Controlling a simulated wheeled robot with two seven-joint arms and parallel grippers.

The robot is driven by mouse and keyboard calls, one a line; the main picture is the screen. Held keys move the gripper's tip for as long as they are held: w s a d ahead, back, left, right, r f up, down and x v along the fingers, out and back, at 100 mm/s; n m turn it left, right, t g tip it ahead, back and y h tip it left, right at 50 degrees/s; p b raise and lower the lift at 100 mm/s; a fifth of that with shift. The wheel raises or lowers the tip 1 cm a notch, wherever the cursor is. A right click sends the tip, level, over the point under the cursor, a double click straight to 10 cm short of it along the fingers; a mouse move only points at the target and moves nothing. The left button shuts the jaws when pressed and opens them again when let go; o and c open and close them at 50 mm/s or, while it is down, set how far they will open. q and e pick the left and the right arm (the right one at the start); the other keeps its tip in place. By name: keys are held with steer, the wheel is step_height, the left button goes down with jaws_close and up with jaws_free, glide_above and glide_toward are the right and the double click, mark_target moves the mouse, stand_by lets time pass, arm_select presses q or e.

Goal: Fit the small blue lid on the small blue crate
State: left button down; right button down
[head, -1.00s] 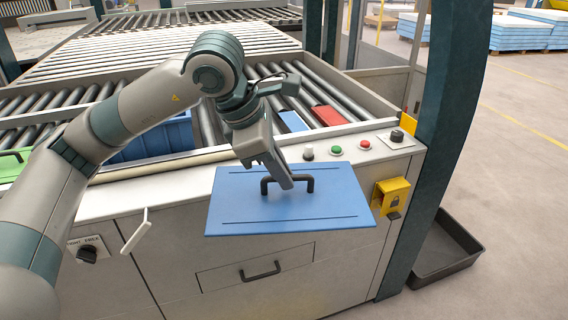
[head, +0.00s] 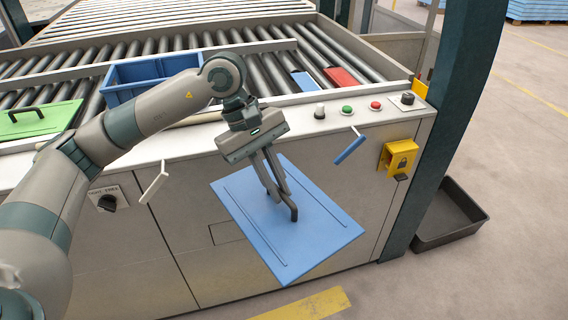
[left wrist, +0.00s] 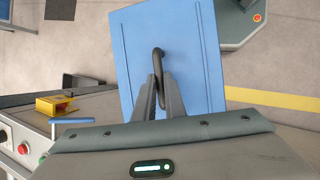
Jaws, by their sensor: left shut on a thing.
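The blue lid (head: 315,232) hangs from my left gripper (head: 280,198), in front of the machine's front panel. The gripper is shut on the lid's dark handle. In the head view the lid is turned and tilted, its near corner low; the left wrist view shows the lid (left wrist: 190,60) with the fingers (left wrist: 160,95) on its handle. A blue crate (head: 125,82) stands open on the rollers at the back left, partly hidden by my left arm. I cannot tell its size class for certain. My right gripper is not in view.
A green lid with a dark handle (head: 38,120) lies at the left. Small blue (head: 303,82) and red (head: 341,77) pieces lie among the rollers. Buttons (head: 347,110), a yellow lock box (head: 398,157) and a blue lever (head: 350,148) are right of my gripper. A black tray (head: 450,220) is on the floor.

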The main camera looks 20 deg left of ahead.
mark_target(260, 216)
arm_select(q)
steer(key=s+f+m+g, duration=0.1)
steer(key=f+m, duration=0.1)
steer(key=m, duration=0.1)
steer(key=s+a+f+m+g+y, duration=0.1)
steer(key=s+f+m, duration=0.1)
steer(key=f+m, duration=0.1)
steer(key=s+f+m+g+y, duration=0.1)
steer(key=f+m, duration=0.1)
steer(key=m, duration=0.1)
steer(key=shift+s+a+f, duration=0.15)
steer(key=shift+a+f, duration=0.05)
steer(key=shift+a, duration=0.05)
steer(key=shift+s+a+f+m+g+y, duration=0.15)
steer(key=shift+s+f+m+g+y, duration=0.2)
steer(key=shift+m, duration=0.25)
